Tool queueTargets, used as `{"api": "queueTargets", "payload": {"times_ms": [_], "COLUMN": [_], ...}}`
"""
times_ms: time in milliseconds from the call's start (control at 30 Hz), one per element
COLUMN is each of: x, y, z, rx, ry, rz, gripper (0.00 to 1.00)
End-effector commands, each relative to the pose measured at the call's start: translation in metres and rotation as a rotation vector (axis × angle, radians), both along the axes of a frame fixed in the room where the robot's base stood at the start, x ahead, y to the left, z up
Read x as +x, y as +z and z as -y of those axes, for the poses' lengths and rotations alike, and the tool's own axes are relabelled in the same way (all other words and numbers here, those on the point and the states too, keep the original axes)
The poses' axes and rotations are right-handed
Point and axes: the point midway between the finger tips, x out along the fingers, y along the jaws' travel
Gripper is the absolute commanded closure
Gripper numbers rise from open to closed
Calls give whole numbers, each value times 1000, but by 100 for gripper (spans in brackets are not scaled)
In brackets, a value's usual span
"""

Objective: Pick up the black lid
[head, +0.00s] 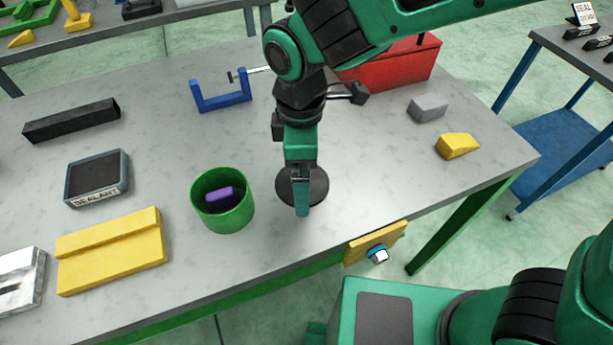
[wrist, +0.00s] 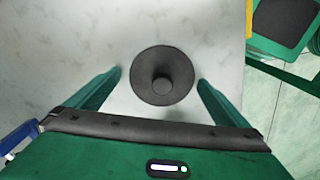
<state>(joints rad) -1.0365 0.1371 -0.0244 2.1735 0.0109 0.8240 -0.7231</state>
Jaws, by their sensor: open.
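The black lid (head: 317,187) is a round dark disc lying on the grey table, partly hidden behind my gripper in the head view. In the wrist view the lid (wrist: 150,88) shows whole, with a round knob at its centre. My gripper (head: 302,212) points down over the lid. In the wrist view my gripper (wrist: 160,75) has its two green fingers wide apart, one on each side of the lid, with nothing between them gripped. The height of the fingertips above the table is hard to tell.
A green cup (head: 222,212) holding a purple block (head: 219,196) stands close left of the lid. A blue clamp (head: 222,98) and red box (head: 395,65) are farther back. A yellow wedge (head: 457,146) and grey block (head: 427,108) lie right. The table (head: 370,180) is clear just right of the lid.

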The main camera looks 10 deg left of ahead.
Motion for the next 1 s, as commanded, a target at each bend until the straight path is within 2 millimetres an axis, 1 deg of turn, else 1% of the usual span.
{"api": "queueTargets", "payload": {"times_ms": [167,267,300,333,367,600,733,867,1000], "x": [0,0,0,0,0,0,1,0,1], "y": [0,0,0,0,0,0,8,28,55], "z": [0,0,0,0,0,0,0,-1,-1], "rx": [0,0,0,0,0,0,2,4,4], "ry": [0,0,0,0,0,0,0,0,-1], "rz": [0,0,0,0,0,0,2,2,2], "gripper": [0,21,31,38,40,40,40,40,40]}}
